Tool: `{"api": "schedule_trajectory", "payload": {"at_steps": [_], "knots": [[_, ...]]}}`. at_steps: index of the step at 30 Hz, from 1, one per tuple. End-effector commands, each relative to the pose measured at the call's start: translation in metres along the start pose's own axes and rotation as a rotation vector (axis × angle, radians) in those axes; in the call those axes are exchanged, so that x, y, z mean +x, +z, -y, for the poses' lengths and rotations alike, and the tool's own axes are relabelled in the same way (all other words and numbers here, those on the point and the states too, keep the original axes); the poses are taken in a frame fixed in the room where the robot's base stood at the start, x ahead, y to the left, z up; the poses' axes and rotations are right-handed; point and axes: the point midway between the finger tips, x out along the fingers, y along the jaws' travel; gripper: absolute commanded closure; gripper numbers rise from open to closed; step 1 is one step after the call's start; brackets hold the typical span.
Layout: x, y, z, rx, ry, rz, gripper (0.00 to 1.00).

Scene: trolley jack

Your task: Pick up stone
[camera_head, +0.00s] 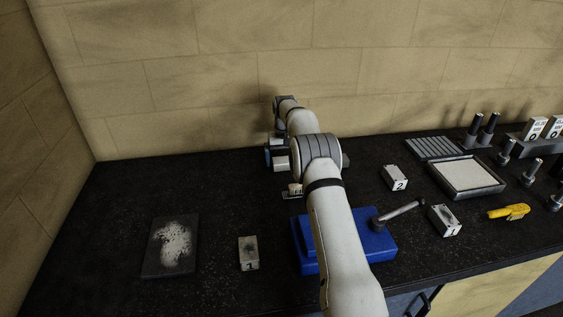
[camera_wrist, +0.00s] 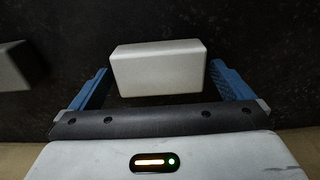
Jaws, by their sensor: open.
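A pale grey rectangular block, which I take to be the stone (camera_wrist: 158,66), lies on the dark surface in the wrist view. It sits between my gripper's two blue fingers, with a gap on each side. My gripper (camera_wrist: 160,90) is open, and the fingers flank the block without visibly touching it. In the head view my gripper (camera_head: 280,158) is near the back wall, partly hidden by my arm. A pale block (camera_head: 282,162) shows beside a blue finger there. I cannot tell the exact height of the fingers over the surface.
Another grey block (camera_wrist: 12,66) is at the wrist view's left edge. Numbered blocks (camera_head: 249,253), (camera_head: 394,178) and (camera_head: 444,220) stand on the black bench. A dark plate (camera_head: 170,247), a blue base (camera_head: 373,248), a tray (camera_head: 466,176) and a yellow tool (camera_head: 509,212) are also there.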

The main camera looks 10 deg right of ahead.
Motion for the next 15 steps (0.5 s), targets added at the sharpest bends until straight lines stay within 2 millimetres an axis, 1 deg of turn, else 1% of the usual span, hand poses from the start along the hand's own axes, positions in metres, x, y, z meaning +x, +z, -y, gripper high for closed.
{"api": "schedule_trajectory", "payload": {"at_steps": [3,9,15], "knots": [[0.0059,0.0002,-0.0002,0.0,0.0,0.0,0.0],[0.0067,0.0001,-0.0005,0.001,0.0,-0.001,0.0],[0.0064,0.0001,-0.0008,0.001,0.0,-0.001,0.16]]}}
